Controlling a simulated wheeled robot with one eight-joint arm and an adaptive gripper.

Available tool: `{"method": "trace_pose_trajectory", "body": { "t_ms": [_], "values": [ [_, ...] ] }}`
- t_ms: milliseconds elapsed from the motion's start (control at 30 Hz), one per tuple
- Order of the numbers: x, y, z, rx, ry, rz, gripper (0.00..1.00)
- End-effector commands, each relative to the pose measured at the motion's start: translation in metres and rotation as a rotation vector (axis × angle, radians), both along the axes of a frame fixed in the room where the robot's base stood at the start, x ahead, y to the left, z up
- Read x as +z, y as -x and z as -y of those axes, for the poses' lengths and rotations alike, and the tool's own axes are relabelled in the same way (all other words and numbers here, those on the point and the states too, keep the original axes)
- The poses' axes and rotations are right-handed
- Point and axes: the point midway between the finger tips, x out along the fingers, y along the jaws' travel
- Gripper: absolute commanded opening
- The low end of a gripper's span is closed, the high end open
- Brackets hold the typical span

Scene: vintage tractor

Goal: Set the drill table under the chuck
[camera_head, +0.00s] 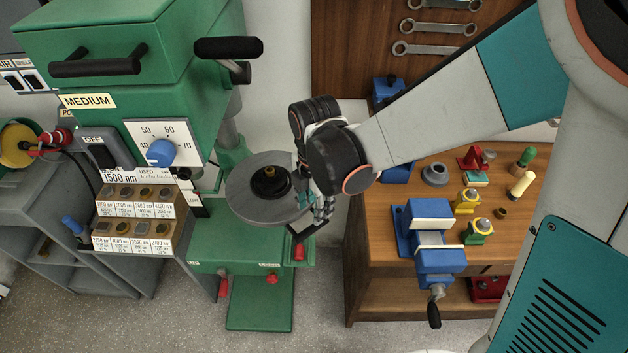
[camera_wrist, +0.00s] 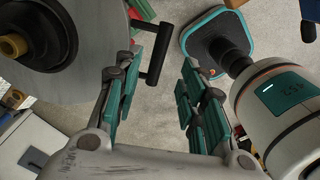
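The round grey drill table (camera_head: 240,198) is on the green drill press, to the right of the press head (camera_head: 115,70). A black disc (camera_head: 271,181) with a brass centre sits on it. The table fills the upper left of the wrist view (camera_wrist: 92,90). The chuck cannot be made out in either view. A black bar handle (camera_head: 309,233) sticks out below the table's right edge; in the wrist view the handle (camera_wrist: 153,55) lies between my fingertips, nearer the left finger. My gripper (camera_head: 318,207) is open at the table's right edge (camera_wrist: 163,68). Contact cannot be told.
A wooden bench (camera_head: 385,245) with a blue vise (camera_head: 430,228) and small yellow, green and red items stands right of my gripper. A black lever (camera_head: 228,47) sticks out above the table.

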Motion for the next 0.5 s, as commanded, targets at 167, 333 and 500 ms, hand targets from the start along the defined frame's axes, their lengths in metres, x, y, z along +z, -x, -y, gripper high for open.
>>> {"method": "trace_pose_trajectory", "body": {
  "t_ms": [167, 333, 500],
  "values": [
    [0.013, 0.0, 0.0, 0.0, 0.0, 0.0, 0.38],
    [0.024, 0.0, 0.0, 0.0, 0.0, 0.0, 0.38],
    [0.035, 0.0, 0.0, 0.0, 0.0, 0.0, 0.38]
  ]
}}
